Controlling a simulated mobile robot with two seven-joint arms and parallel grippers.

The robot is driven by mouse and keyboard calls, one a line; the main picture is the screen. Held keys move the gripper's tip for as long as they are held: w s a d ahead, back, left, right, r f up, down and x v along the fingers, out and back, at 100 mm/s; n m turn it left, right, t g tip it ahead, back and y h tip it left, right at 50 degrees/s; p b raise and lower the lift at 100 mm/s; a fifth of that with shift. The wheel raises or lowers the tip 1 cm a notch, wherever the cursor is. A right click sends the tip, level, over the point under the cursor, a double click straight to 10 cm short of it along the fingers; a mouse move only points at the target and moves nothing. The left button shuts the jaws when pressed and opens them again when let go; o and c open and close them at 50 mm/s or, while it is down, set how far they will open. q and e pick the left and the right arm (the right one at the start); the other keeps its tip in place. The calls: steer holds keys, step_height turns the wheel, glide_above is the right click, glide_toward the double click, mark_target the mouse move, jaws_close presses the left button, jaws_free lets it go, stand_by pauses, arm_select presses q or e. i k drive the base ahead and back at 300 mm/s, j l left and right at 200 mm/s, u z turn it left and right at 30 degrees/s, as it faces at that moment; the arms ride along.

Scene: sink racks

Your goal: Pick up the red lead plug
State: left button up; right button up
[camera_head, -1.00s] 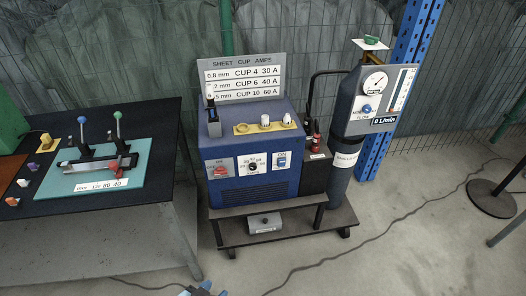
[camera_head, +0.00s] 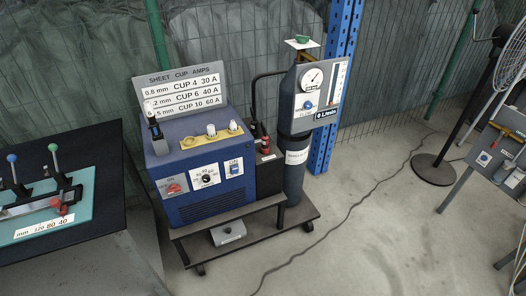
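A small red plug-like piece (camera_head: 265,146) stands on top of the dark box (camera_head: 268,172) at the right side of the blue welding machine (camera_head: 205,165). It looks like the red lead plug, but it is too small to be sure. A dark looped handle or hose rises just behind it. Neither of my grippers is in view.
The machine and a gas cylinder (camera_head: 293,180) with a flow panel (camera_head: 318,92) stand on a wheeled cart (camera_head: 255,240). A dark table with a teal mat (camera_head: 80,200) is at left. A fan stand (camera_head: 433,168) and another bench (camera_head: 490,160) are at right. A cable crosses open floor.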

mark_target(265, 139)
steer(key=i+l+u, duration=0.2)
steer(key=u, duration=0.25)
steer(key=i+l+u, duration=0.15)
steer(key=l+u, duration=0.3)
steer(key=i+l+u, duration=0.1)
steer(key=l, duration=0.25)
steer(key=i+l, duration=0.1)
steer(key=l, duration=0.3)
steer(key=i+l+u, duration=0.15)
steer(key=l, duration=0.75)
steer(key=i+l, duration=0.15)
steer(key=l, duration=0.4)
